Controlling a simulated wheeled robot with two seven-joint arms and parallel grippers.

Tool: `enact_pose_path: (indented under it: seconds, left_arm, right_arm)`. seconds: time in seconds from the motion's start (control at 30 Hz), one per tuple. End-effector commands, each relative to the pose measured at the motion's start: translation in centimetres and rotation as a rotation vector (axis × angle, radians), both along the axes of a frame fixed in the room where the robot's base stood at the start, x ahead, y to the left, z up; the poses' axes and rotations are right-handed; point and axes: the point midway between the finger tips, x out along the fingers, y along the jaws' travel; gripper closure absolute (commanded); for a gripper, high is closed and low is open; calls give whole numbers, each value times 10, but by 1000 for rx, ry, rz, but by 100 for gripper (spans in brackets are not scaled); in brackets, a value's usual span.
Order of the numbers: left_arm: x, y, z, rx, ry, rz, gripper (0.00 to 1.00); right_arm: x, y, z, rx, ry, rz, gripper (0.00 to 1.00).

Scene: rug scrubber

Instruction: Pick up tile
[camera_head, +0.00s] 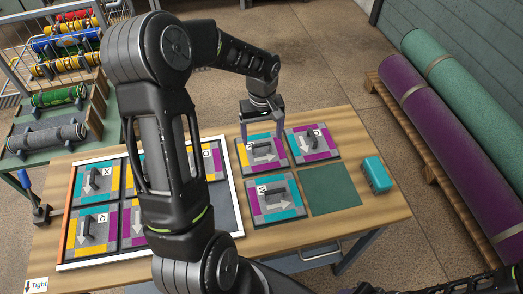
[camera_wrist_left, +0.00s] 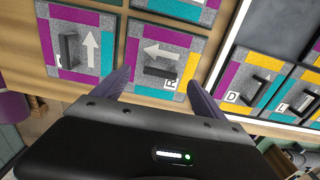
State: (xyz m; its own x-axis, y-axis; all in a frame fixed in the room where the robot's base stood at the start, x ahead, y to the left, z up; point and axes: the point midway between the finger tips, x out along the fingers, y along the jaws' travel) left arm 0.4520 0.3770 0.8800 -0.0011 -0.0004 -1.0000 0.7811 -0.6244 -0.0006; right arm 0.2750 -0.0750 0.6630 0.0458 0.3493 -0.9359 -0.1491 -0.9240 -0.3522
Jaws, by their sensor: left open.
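My left gripper (camera_head: 262,132) is open above the grey tile with coloured edge bands (camera_head: 265,162), at the back left of the loose tiles. In the left wrist view my gripper (camera_wrist_left: 160,78) has its fingers on either side of that tile's dark handle (camera_wrist_left: 160,72), apart from it. This tile (camera_wrist_left: 172,42) bears a white arrow and the letter R. Another loose tile (camera_head: 322,154) lies to its right, and a third loose tile (camera_head: 290,209) lies in front. My right gripper is not in view.
A white-edged tray (camera_head: 64,238) holds several tiles at left, partly hidden by my left arm. A dark green square (camera_head: 335,190) and teal block (camera_head: 377,174) are on the table's right. Rolled rugs (camera_head: 450,160) lie beyond; a rack with rollers (camera_head: 60,95) stands back left.

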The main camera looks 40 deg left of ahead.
Motion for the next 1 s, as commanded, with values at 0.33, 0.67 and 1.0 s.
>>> enact_pose_path:
  seconds: [0.33, 0.67, 1.0]
  left_arm:
    - [0, 0, -6, -1, 2, 0, 18]
    - [0, 2, -49, -1, 0, 0, 18]
    - [1, 2, -52, 0, -1, 0, 18]
  right_arm:
    - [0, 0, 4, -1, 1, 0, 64]
    - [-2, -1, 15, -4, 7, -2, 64]
    - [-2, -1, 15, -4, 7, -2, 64]
